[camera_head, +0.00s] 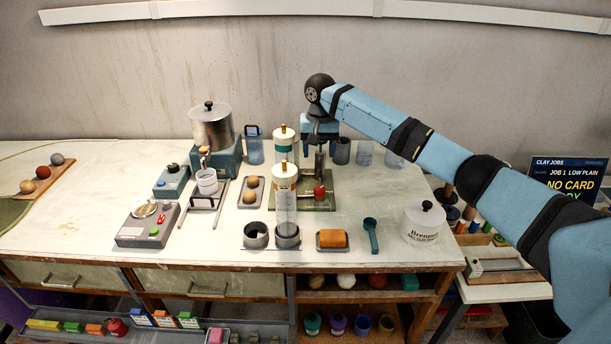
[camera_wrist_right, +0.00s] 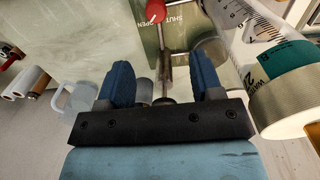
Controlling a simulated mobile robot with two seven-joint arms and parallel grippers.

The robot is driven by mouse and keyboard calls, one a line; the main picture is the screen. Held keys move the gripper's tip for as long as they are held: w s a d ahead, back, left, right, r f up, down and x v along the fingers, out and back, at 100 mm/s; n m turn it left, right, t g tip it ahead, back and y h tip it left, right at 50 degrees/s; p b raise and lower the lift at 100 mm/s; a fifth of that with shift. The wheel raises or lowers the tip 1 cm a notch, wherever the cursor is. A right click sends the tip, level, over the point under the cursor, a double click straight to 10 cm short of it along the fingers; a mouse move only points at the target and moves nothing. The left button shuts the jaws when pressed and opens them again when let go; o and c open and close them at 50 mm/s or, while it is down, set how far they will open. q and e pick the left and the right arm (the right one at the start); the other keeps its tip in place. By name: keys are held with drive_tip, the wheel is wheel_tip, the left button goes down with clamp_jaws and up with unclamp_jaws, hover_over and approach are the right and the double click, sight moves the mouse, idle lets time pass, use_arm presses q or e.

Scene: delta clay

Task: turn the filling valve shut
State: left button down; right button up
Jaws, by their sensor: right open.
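The filling valve stands on a green plate (camera_head: 312,203) near the middle of the bench. Its red knob (camera_head: 319,190) is at the front of the plate, by an upright metal post (camera_head: 320,163). In the right wrist view the red knob (camera_wrist_right: 155,11) is at the top edge, with SHUT and OPEN lettering beside it. A thin metal rod (camera_wrist_right: 166,60) runs from near the knob toward the space between my fingers. My right gripper (camera_head: 320,140) is open above and behind the knob. Its blue fingers (camera_wrist_right: 163,76) appear empty and apart from the knob. My left gripper is out of view.
Clear jugs (camera_head: 364,153) stand behind. An orange block (camera_head: 332,239), a teal scoop (camera_head: 371,234) and a white lidded jar (camera_head: 424,221) are in front and right.

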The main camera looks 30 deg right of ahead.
sight(320, 188)
drive_tip(key=f, duration=0.8)
drive_tip(key=s+f, duration=0.1)
drive_tip(key=f, duration=0.3)
drive_tip(key=shift+d+f, duration=0.15)
drive_tip(key=shift+f, duration=0.05)
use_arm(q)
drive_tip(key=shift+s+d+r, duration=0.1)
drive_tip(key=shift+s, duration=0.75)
use_arm(e)
drive_tip(key=c, duration=0.9)
